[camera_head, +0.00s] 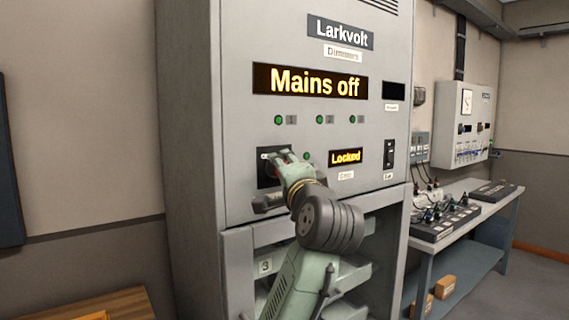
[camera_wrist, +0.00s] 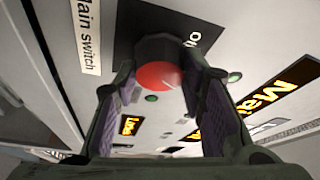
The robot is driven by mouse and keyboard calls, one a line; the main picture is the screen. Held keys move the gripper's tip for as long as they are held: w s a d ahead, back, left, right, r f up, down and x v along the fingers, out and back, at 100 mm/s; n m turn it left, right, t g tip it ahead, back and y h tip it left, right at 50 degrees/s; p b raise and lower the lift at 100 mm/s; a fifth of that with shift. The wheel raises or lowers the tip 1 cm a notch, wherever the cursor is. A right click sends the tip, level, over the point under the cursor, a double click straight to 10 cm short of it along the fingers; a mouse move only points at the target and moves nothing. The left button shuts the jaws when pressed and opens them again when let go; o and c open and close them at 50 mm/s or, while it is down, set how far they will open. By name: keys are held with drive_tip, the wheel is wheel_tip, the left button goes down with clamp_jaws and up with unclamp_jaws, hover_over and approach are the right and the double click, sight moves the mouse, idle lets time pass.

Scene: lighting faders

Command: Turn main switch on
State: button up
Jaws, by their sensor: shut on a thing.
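The main switch is on the grey cabinet front, with a black plate (camera_head: 266,173) partly hidden by my gripper. My gripper (camera_head: 282,157) is at the switch in the head view. In the wrist view the switch's red-faced knob (camera_wrist: 158,76) sits between the two fingers of my gripper (camera_wrist: 162,75), which are shut on it. A "Main switch" label (camera_wrist: 86,38) is beside the black plate. The "Mains off" display (camera_head: 310,82) is lit. The exact angle of the knob cannot be told.
A lit "Locked" display (camera_head: 345,157) and a black rocker switch (camera_head: 389,154) are right of my gripper. Green lamps (camera_head: 320,119) are above. Open shelves are below. A side bench (camera_head: 462,207) with equipment stands at right.

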drive_tip(key=shift+m+g+h, duration=0.3)
drive_tip(key=shift+m+g, duration=0.2)
drive_tip(key=shift+m, duration=1.1)
drive_tip(key=o, duration=1.1)
drive_tip(key=v, duration=0.7)
drive_tip(key=shift+s+d, duration=0.1)
drive_tip(key=shift+s, duration=0.15)
